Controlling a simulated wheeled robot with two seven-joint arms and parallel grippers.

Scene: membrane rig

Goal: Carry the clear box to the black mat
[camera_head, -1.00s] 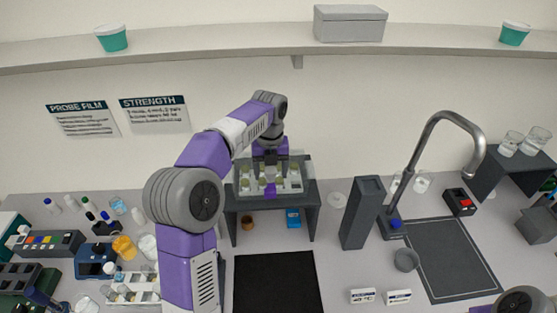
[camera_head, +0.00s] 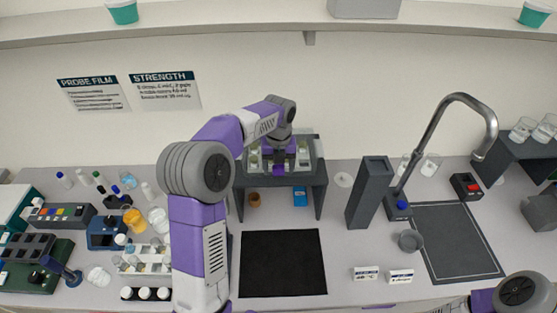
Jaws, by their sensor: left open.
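The clear box (camera_head: 312,147) sits on the dark grey raised stand (camera_head: 319,180) at the back middle, with pale-topped small items inside it. My left arm reaches in over the stand, and my left gripper (camera_head: 280,168) is open at the box, pointing down. The gripper and wrist hide the middle of the box, and I cannot tell whether the fingers touch it. The black mat (camera_head: 283,265) lies flat on the bench in front of the stand, bare. My right gripper is out of view; only part of my right arm shows at the bottom right corner.
A dark grey block (camera_head: 369,195) stands right of the stand, beside the tap (camera_head: 440,120) and a grey bowl (camera_head: 410,240). A tube rack (camera_head: 150,262) and bottles crowd the left. A brown pot (camera_head: 254,199) and blue item (camera_head: 300,196) sit under the stand.

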